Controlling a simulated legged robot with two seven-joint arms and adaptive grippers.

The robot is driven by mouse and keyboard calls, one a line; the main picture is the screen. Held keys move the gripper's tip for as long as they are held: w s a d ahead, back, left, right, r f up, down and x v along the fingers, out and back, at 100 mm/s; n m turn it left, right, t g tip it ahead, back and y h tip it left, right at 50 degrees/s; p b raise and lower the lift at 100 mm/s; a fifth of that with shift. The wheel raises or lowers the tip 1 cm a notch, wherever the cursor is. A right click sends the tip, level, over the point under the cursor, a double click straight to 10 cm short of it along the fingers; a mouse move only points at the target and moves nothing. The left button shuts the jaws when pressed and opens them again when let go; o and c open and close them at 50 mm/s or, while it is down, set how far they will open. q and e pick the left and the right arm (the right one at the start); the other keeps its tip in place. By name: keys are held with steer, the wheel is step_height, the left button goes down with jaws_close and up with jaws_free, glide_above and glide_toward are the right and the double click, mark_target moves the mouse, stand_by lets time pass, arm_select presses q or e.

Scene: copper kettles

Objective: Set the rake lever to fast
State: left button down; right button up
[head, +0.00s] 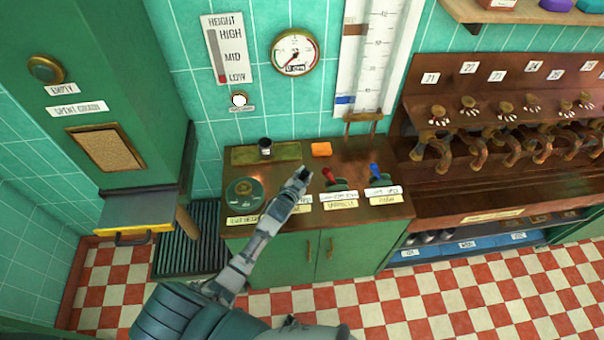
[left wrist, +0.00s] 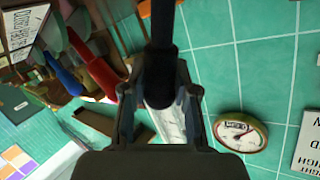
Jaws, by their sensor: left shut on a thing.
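My left gripper (head: 303,174) reaches over the copper-topped counter (head: 350,157). In the left wrist view the gripper (left wrist: 160,92) is shut around a black lever handle (left wrist: 161,28). The handle's base and most of its label are hidden by my arm in the head view, so I cannot read its setting or confirm it as the rake lever. To its right stand a red lever (head: 328,176) and a blue lever (head: 375,170), both with labels too small to read surely. The red lever (left wrist: 97,72) and blue lever (left wrist: 62,74) also show in the left wrist view. My right gripper is out of view.
A pressure gauge (head: 295,52) and a height scale (head: 228,48) hang on the tiled wall. A rack of copper handles (head: 480,125) stands at right.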

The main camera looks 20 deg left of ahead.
arm_select(q)
steer(key=c, duration=0.9)
jaws_free()
steer(key=shift+d, duration=0.1)
steer(key=shift+o, duration=0.2)
steer(key=v, duration=1.2)
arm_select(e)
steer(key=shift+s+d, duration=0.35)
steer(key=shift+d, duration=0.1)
